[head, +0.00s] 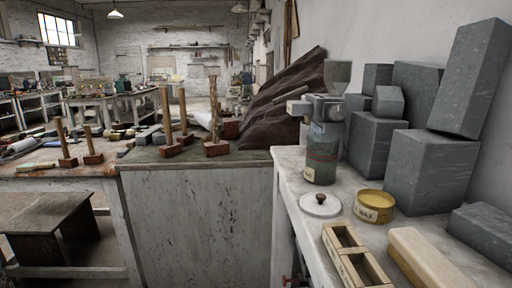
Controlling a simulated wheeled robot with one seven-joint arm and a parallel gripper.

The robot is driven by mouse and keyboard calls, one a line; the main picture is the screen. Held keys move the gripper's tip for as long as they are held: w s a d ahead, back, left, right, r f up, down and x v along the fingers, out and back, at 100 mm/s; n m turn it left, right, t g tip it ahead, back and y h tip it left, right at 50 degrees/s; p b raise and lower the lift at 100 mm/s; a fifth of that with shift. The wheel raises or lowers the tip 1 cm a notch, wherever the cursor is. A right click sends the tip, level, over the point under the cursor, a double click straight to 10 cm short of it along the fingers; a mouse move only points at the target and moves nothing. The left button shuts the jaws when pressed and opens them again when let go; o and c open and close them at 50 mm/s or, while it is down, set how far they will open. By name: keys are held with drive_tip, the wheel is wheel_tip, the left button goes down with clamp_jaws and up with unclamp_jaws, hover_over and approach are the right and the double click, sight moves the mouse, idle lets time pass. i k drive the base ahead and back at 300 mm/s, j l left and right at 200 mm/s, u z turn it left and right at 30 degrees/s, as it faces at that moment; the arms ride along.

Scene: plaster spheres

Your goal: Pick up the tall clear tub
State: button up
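The tall clear tub (322,153) stands upright on the pale stone-topped counter (296,167) at right of centre. It looks like a see-through cylinder with a greenish band and darker, brownish contents low down. A grey device with a funnel-shaped top (338,76) rises right behind it and overlaps its upper part in the picture, so I cannot make out the tub's rim clearly. My gripper is not in view.
A white round lid with a brown knob (319,206) lies before the tub, with a yellow tin (373,206) to its right. A wooden divided box (354,260) and pale block (430,260) lie nearer. Grey stone blocks (432,172) crowd the right; wooden mallets (215,148) stand left.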

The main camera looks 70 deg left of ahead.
sight(322, 149)
drive_tip(key=u, duration=1.45)
drive_tip(key=i+u, duration=0.1)
